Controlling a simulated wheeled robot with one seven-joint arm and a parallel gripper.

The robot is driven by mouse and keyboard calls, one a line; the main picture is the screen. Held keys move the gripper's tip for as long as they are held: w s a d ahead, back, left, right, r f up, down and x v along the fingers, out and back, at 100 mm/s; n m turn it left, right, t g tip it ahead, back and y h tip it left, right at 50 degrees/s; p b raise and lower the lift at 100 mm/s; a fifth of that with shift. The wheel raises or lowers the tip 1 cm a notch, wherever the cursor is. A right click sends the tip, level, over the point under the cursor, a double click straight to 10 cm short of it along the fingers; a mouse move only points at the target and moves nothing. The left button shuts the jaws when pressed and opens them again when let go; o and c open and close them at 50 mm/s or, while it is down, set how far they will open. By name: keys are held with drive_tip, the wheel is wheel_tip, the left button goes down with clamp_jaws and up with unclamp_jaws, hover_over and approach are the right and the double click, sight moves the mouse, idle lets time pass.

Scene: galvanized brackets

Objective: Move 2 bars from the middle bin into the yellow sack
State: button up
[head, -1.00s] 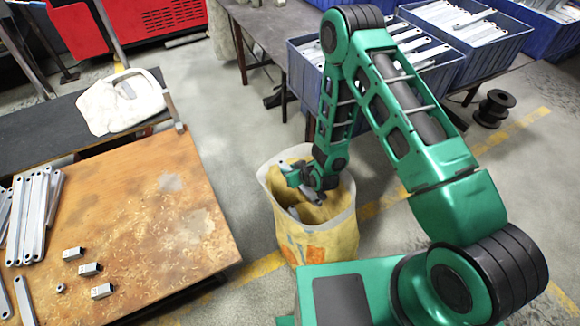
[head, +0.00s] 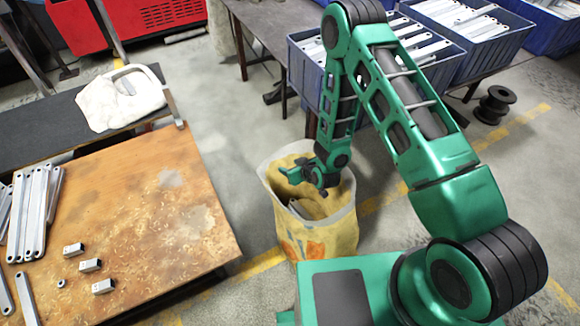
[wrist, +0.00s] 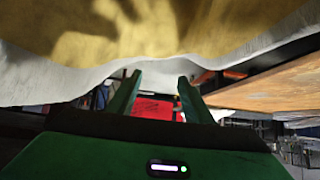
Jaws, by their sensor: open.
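The yellow sack (head: 325,243) stands open on the floor, with a pale folded rim. My gripper (head: 284,174) is at the sack's mouth, its fingers pointing left near the rim. In the wrist view my gripper (wrist: 158,88) is open, with nothing between its fingers; the sack's pale rim (wrist: 60,82) and yellow cloth fill the top. A grey piece, perhaps a bar (head: 297,209), shows inside the sack below the gripper; its depth is unclear. The middle bin (head: 470,50) is blue, holds several grey bars (head: 462,17), and stands on the back table.
Another blue bin (head: 300,66) with bars is partly behind my arm; a third (head: 548,32) is at right. A wooden table (head: 150,200) with several bars and small blocks stands left of the sack. A black spool (head: 495,106) lies on the floor.

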drive_tip(key=v, duration=0.9)
drive_tip(key=shift+s+r, duration=0.15)
drive_tip(key=shift+r, duration=0.1)
drive_tip(key=shift+d, duration=0.15)
